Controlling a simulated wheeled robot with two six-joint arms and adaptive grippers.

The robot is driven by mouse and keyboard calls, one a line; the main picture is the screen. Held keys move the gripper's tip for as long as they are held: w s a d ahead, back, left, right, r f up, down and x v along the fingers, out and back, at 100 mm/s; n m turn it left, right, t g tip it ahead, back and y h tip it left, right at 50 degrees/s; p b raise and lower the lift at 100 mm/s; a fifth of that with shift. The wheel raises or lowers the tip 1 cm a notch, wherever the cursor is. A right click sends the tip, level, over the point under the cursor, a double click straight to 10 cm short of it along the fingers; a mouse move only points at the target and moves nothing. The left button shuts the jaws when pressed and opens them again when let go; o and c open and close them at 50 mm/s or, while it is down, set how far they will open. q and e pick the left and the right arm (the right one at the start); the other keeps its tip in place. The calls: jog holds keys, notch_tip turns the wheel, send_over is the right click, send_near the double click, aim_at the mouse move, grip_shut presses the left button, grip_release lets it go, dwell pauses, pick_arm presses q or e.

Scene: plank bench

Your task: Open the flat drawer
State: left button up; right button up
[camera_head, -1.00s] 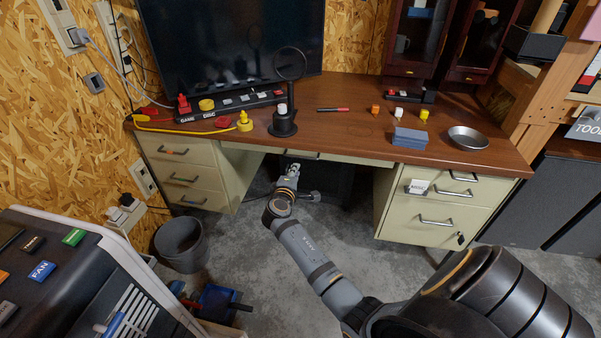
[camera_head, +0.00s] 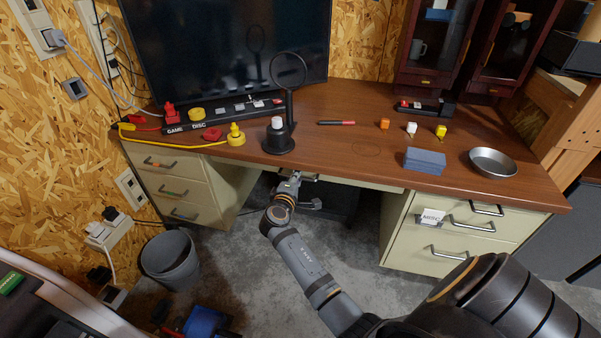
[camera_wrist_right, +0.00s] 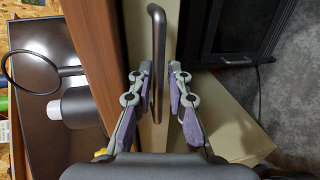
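The flat drawer (camera_head: 362,184) is the shallow cream front under the middle of the brown desk top (camera_head: 350,154). It looks shut. My right gripper (camera_head: 291,180) is at the left part of this front and hides some of it. In the right wrist view the drawer's dark bar handle (camera_wrist_right: 158,50) runs up the picture, in front of the cream drawer front (camera_wrist_right: 172,22). My right gripper (camera_wrist_right: 161,78) is open there, one finger on each side of the bar, with gaps showing between bar and fingers. My left gripper is not in view.
A black stand with a ring (camera_head: 279,141) stands near the desk's front edge, above my gripper. Drawer units flank the knee space, left (camera_head: 180,190) and right (camera_head: 460,235). Blue cards (camera_head: 424,160) and a metal bowl (camera_head: 493,162) sit on the right. A bin (camera_head: 170,262) is on the floor.

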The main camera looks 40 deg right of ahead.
jog(key=shift+d, duration=0.1)
jog(key=shift+r, duration=0.1)
grip_shut()
dwell(0.4)
